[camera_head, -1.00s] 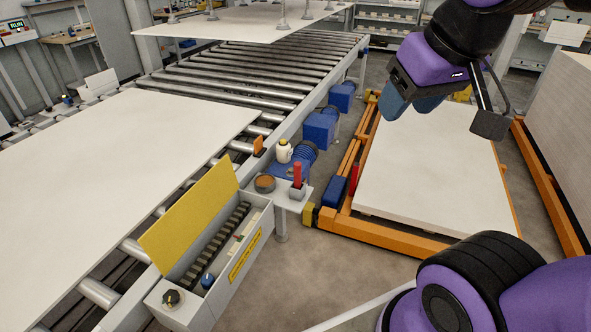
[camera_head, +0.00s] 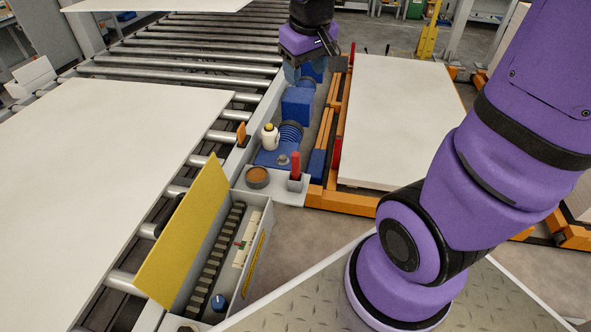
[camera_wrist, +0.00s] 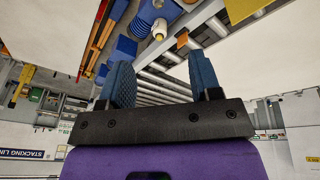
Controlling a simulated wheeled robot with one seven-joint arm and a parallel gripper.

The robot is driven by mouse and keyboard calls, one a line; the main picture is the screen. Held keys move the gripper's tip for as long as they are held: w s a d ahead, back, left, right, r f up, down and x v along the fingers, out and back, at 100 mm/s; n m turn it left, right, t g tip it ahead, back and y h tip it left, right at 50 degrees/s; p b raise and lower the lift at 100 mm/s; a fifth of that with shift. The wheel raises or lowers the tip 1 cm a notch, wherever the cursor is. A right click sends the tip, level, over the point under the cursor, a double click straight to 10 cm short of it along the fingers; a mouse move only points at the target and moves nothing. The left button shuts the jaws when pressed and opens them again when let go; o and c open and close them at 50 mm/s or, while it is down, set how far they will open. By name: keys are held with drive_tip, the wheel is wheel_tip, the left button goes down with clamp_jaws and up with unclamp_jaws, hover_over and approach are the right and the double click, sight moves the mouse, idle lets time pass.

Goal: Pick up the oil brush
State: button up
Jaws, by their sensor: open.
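A red upright handle (camera_head: 295,166), which looks like the oil brush, stands in a small grey holder (camera_head: 296,184) on a shelf beside the conveyor. Its lower end is hidden in the holder. My gripper (camera_head: 300,72) is open and empty, well beyond the handle in the head view, above the blue motors by the conveyor edge. In the wrist view its two blue fingers (camera_wrist: 161,70) are wide apart with nothing between them. I cannot make out the brush in the wrist view.
A round brown-topped tin (camera_head: 257,178) and a white bottle (camera_head: 270,137) stand near the handle. An open grey box (camera_head: 262,222) with a raised yellow lid (camera_head: 187,232) is in front. A large white board (camera_head: 90,170) covers the rollers at left.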

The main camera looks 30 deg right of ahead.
drive_tip(key=g, duration=0.2)
hover_over(296, 163)
drive_tip(key=s, duration=0.1)
wheel_tip(296, 163, down, 12)
drive_tip(key=shift+n+g+y, duration=0.3)
drive_tip(key=shift+n+y, duration=0.2)
drive_tip(key=shift+n, duration=0.1)
drive_tip(key=f, duration=0.3)
drive_tip(key=w+f, duration=0.1)
drive_tip(key=f, duration=0.3)
drive_tip(key=w+f, duration=0.1)
drive_tip(key=f, duration=0.3)
drive_tip(key=shift+w+d, duration=0.2)
drive_tip(key=shift+d, duration=0.05)
wheel_tip(296, 163, down, 7)
drive_tip(key=shift+r, duration=0.15)
drive_tip(key=shift+s+f, duration=0.1)
drive_tip(key=shift+f, duration=2.55)
drive_tip(key=shift+c, duration=0.2)
drive_tip(key=c, duration=1)
